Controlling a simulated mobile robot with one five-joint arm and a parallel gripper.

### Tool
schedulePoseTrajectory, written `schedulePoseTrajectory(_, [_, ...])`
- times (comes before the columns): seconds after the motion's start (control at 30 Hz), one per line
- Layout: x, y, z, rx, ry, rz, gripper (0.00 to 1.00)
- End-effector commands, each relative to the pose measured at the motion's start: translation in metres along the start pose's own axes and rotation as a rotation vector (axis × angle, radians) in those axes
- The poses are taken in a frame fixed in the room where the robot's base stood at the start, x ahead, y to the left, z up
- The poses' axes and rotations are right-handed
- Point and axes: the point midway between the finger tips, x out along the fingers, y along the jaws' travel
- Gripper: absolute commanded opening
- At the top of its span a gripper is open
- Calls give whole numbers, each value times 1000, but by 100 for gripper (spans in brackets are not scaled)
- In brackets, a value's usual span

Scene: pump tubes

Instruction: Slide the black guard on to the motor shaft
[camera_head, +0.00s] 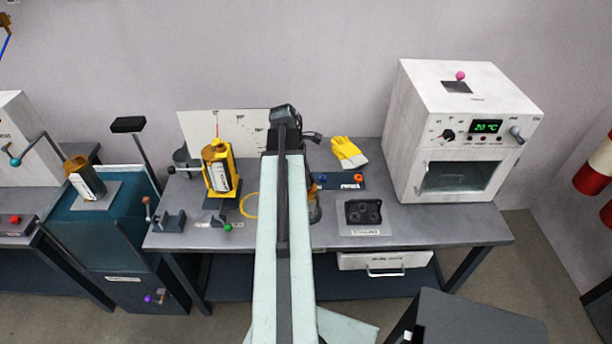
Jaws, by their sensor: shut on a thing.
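My arm reaches up the middle of the picture, over the bench, to a dark wrist joint near the back wall. My gripper and anything in it are hidden behind the arm. Dark pieces stick out on either side near the arm's end, but I cannot tell what they are. Part of an amber and dark upright body (315,208) shows at the arm's right edge; I cannot tell whether it is the motor, and no shaft shows. I cannot clearly identify the black guard. A black part with round openings (363,213) lies on a labelled grey plate right of the arm.
The grey bench (430,228) holds a yellow holder (232,178), yellow gloves (348,152), a blue tray (342,184) with small coloured parts and a white oven (462,130). A blue-green cabinet (110,235) stands left. Some bench is clear in front of the oven.

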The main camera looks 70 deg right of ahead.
Motion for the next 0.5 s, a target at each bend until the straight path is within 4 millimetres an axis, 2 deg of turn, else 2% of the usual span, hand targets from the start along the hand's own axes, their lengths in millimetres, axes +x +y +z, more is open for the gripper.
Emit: schedulePoseTrajectory(0.5, [14, 0, -4, 0, 0, 0, 0])
